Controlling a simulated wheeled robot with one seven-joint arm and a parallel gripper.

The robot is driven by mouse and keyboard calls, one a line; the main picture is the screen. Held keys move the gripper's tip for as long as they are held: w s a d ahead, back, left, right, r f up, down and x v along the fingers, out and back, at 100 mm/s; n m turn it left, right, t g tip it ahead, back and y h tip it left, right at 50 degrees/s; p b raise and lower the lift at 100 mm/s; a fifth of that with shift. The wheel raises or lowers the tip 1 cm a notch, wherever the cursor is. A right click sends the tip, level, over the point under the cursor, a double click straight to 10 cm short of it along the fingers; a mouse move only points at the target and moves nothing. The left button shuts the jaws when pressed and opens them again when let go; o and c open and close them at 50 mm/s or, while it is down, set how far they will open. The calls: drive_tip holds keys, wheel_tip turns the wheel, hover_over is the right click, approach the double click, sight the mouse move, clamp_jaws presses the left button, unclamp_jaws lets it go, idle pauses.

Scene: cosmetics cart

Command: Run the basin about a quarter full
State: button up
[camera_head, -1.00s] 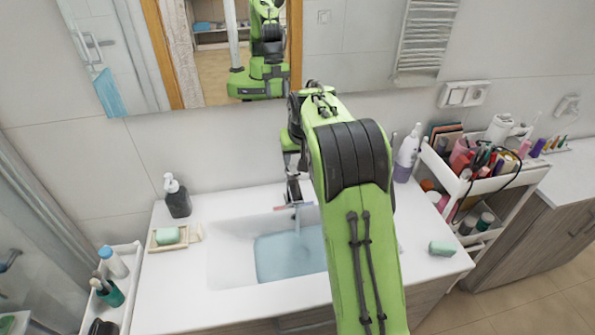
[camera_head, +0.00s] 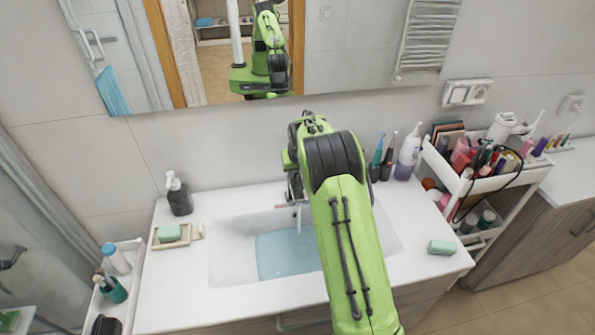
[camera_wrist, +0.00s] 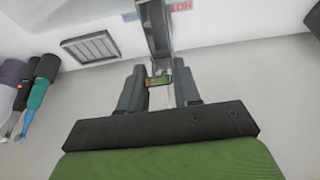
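The white basin (camera_head: 228,262) is set in the counter, with a pool of pale blue water (camera_head: 285,255) over its floor. A thin pale stream (camera_head: 299,220) seems to run down from the faucet, which is mostly hidden by my arm in the head view. In the wrist view the metal faucet (camera_wrist: 157,28) rises between the fingers of my gripper (camera_wrist: 160,90). The fingers stand apart on either side of its small coloured end (camera_wrist: 160,80). I cannot tell whether they touch it. A red label lies beside the faucet.
A soap dispenser (camera_head: 179,195) and soap dish (camera_head: 170,236) stand left of the basin. Toothbrushes (camera_head: 381,157) and a bottle (camera_head: 408,153) stand behind at right. A green block (camera_head: 442,247) lies on the right counter. A loaded cart (camera_head: 484,185) stands beyond.

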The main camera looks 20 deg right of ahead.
clamp_jaws()
drive_tip(key=f+b, duration=0.1)
drive_tip(key=b, duration=0.2)
drive_tip(key=shift+f+t+b, duration=0.15)
drive_tip(key=shift+t+b, duration=0.2)
drive_tip(key=shift+t, duration=0.05)
drive_tip(key=f+t+b, duration=0.1)
drive_tip(key=b, duration=0.4)
drive_tip(key=s+f+t+b, duration=0.1)
drive_tip(key=b, duration=0.5)
drive_tip(key=shift+a+f+t+h, duration=0.1)
drive_tip(key=shift+t+h, duration=0.3)
drive_tip(key=shift+s+f+t+b, duration=0.1)
drive_tip(key=shift+t+b, duration=0.2)
drive_tip(key=shift+b, duration=0.85)
drive_tip(key=o, duration=0.7)
unclamp_jaws()
drive_tip(key=shift+c, duration=0.2)
